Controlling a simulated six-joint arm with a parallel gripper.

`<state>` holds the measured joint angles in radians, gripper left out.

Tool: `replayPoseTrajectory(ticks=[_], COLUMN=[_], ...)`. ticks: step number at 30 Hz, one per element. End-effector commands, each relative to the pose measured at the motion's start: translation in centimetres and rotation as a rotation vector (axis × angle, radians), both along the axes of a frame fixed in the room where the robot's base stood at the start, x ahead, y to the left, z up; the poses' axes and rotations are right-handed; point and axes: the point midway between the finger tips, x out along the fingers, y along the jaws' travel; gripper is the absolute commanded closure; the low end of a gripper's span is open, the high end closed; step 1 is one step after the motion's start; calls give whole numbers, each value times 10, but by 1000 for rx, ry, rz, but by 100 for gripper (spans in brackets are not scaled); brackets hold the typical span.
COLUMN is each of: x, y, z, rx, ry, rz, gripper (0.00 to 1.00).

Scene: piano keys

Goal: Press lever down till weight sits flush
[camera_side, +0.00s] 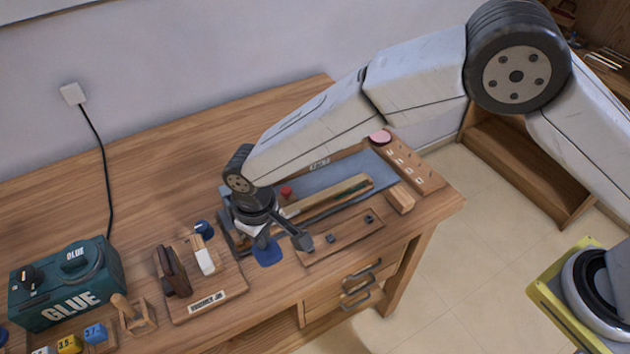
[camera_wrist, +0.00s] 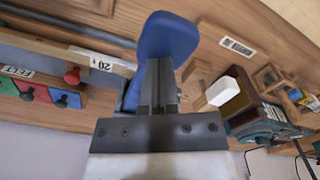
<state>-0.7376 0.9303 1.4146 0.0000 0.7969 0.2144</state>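A blue rounded paddle (camera_side: 267,252), which looks like the lever's handle, is at the bench's front edge. In the wrist view the paddle (camera_wrist: 168,36) lies right beyond my fingertips. My gripper (camera_side: 262,240) points down over it in the side view. In the wrist view my gripper (camera_wrist: 158,68) has its two dark fingers side by side with nothing visible between them. I cannot tell whether the fingertips touch the paddle. A pale "20" label (camera_wrist: 103,64) is beside it, near a red knob (camera_wrist: 72,76). I cannot clearly pick out the weight; my arm hides part of the fixture.
A wooden jig board (camera_side: 207,302) with a brown and a white piece is to the left. A green glue box (camera_side: 66,283) stands further left. A blue-grey mat (camera_side: 345,172) and a wooden strip (camera_side: 345,238) with dark pieces lie to the right. Open bench is behind.

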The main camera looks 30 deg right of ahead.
Motion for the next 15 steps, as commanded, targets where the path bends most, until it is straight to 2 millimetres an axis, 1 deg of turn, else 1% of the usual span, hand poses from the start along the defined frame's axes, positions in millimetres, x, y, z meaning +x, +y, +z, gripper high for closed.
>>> replayPoseTrajectory(ticks=[6, 15], x=[0, 0], y=[0, 0], z=[-5, -6], rx=[0, 0], ry=[0, -1], rz=[0, 0], gripper=[100, 100])
